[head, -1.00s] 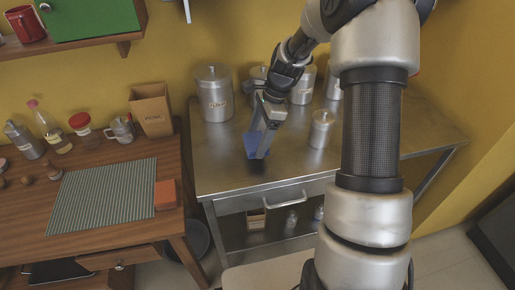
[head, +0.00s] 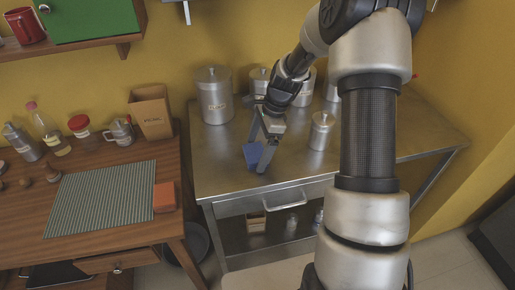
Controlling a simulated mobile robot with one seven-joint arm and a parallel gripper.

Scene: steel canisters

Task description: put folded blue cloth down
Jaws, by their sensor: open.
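The folded blue cloth (head: 251,155) rests on the steel table (head: 222,176), near its front edge and left of its middle. My gripper (head: 259,157) is open over the table, with its fingers pointing down at the cloth. One finger stands in front of the cloth's right side and hides part of it. I cannot tell whether a finger still touches the cloth.
Steel canisters stand along the back, including a large one (head: 213,97) at left. A smaller canister (head: 321,131) stands right of my gripper. The wooden table (head: 60,240) at left holds a striped mat (head: 102,193) and an orange block (head: 164,197). The steel table's front right is clear.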

